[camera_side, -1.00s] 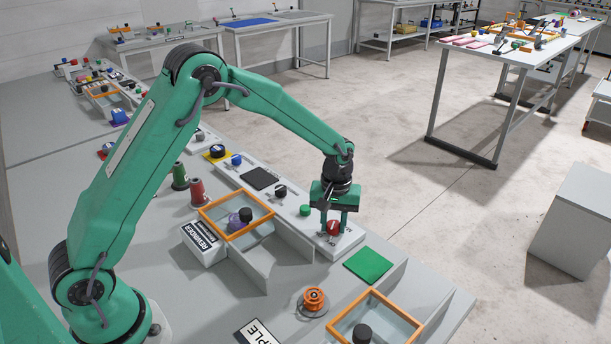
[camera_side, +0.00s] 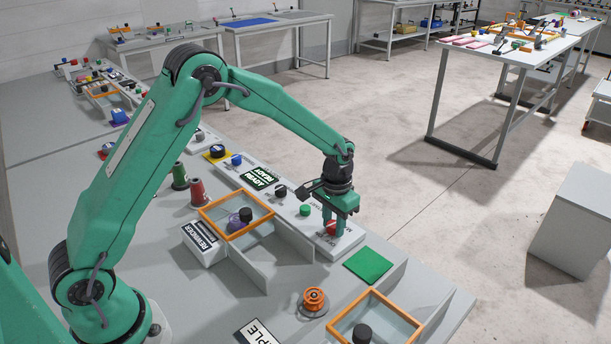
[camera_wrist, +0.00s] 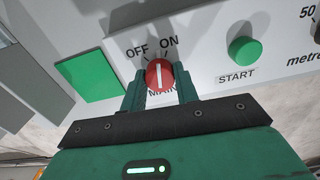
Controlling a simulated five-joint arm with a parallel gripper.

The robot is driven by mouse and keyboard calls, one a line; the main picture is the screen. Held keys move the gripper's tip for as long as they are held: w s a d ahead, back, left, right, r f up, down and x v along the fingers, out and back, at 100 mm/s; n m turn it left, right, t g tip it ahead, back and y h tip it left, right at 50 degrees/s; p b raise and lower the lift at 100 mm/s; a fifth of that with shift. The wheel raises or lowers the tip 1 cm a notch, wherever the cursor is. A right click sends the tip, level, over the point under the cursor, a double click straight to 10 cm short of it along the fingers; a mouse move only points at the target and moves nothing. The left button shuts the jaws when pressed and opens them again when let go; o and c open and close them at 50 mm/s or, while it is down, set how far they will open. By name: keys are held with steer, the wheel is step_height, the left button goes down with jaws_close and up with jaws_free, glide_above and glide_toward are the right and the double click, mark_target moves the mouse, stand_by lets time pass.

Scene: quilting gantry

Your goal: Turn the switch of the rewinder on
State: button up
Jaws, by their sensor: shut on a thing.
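The rewinder's main switch is a red round knob (camera_wrist: 160,74) with a white pointer line, on a pale panel (camera_wrist: 205,50). It also shows in the side view (camera_side: 331,228). My gripper (camera_wrist: 161,88) is shut on the knob, one finger on each side. In the wrist view the pointer stands almost straight up, nearer the ON label (camera_wrist: 169,42) than the OFF label (camera_wrist: 137,50). The rewinder's display (camera_side: 264,179) is lit green-white and seems to read READY. A sign reading REWINDER (camera_side: 202,238) stands by the machine.
A green START button (camera_wrist: 244,50) sits beside the switch, with a black knob (camera_side: 280,192) farther along. A green square (camera_side: 368,264) lies past the panel's end. An orange-framed clear cover (camera_side: 215,218) and an orange spool (camera_side: 314,299) stand nearby.

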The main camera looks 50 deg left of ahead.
mark_target(334, 223)
steer(key=m, duration=0.3)
steer(key=shift+m, duration=0.3)
stand_by(0.4)
steer(key=o, duration=1)
steer(key=shift+r, duration=0.15)
step_height(334, 223, up, 7)
steer(key=shift+r, duration=0.3)
